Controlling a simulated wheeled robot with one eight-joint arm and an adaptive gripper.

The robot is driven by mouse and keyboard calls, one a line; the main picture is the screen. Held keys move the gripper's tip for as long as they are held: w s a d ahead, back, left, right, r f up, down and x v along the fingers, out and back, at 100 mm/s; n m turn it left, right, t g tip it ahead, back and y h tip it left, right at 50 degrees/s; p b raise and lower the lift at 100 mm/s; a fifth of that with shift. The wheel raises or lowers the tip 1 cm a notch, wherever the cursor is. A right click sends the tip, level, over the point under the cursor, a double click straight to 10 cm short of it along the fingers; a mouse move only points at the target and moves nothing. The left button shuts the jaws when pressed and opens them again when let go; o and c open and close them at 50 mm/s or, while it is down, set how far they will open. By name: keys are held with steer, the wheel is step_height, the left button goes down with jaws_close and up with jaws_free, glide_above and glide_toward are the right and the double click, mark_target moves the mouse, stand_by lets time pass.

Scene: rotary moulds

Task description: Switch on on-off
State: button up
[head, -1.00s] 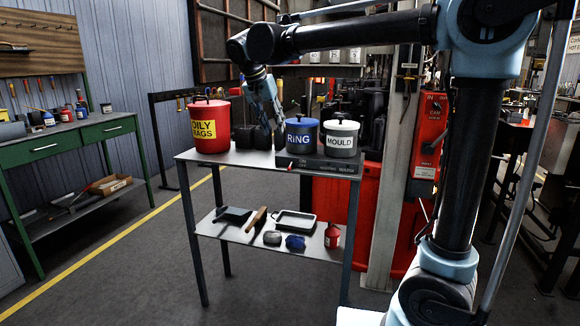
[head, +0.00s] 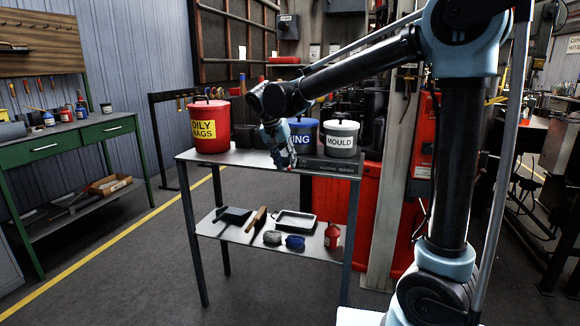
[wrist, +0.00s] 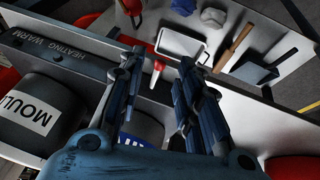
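A dark control strip (head: 335,167) runs along the front edge of the table's top shelf, below the pots. Its lettering is small in the head view; in the wrist view the strip (wrist: 75,62) reads "HEATING WARM…". I cannot make out the on-off switch; the strip's left end in the head view is partly behind my gripper. My gripper (head: 288,164) points down at that left end, in front of the blue pot.
The lower shelf holds a tray (head: 294,222), a red container (head: 332,236) and tools. A green bench (head: 82,136) stands left; floor between is clear.

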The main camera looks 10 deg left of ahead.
steer(key=shift+x, duration=1.1)
jaws_close()
steer(key=shift+d, duration=0.35)
steer(key=shift+a, duration=0.25)
steer(key=shift+r+g, duration=0.1)
steer(key=shift+g, duration=0.3)
steer(key=shift+w+a+r+g+y, duration=0.1)
steer(key=shift+w+r+g, duration=0.2)
steer(key=shift+g, duration=0.55)
steer(key=shift+w+r+g+y, duration=0.1)
steer(key=shift+r+g, duration=0.25)
steer(key=shift+g, duration=0.45)
steer(key=shift+w+a+r+g+y, duration=0.15)
steer(key=shift+r+g, duration=0.2)
steer(key=shift+g, duration=0.5)
steer(key=shift+d, duration=0.15)
